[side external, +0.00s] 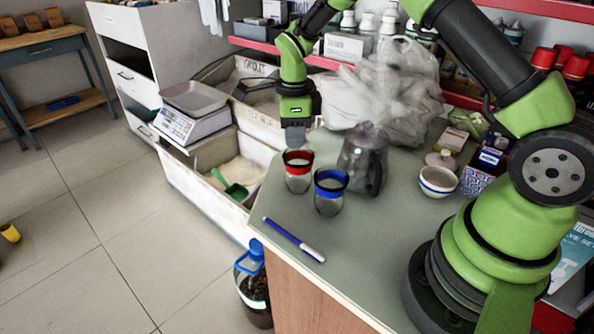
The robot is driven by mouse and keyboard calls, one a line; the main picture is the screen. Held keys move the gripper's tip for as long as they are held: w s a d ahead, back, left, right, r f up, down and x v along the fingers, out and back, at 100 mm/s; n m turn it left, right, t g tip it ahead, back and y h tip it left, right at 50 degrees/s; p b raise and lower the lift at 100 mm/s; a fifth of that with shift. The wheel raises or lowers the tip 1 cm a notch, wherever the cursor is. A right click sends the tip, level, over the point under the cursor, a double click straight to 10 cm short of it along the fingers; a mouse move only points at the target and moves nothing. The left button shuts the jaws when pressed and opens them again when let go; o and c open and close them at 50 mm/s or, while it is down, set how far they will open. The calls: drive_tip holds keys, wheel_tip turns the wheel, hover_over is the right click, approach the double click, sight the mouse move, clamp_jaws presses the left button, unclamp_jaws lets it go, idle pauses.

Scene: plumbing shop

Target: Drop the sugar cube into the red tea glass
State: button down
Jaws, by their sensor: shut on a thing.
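The red tea glass (298,172) stands upright on the counter, a clear glass with a red band at its rim. My gripper (295,141) points down just above and behind the red glass's rim. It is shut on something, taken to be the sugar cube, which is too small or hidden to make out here. A similar glass with a blue band (330,193) stands close by to the right and nearer the camera.
A dark translucent jug (363,158) stands right of the glasses, close to them. A blue pen (294,240) lies near the counter's left edge. A small bowl (438,181) sits to the right. Plastic bags (395,85) fill the back. The counter (385,235) is clear in front.

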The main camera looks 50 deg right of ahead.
drive_tip(key=shift+f, duration=0.4)
drive_tip(key=c, duration=1.1)
unclamp_jaws()
wheel_tip(320, 180, up, 10)
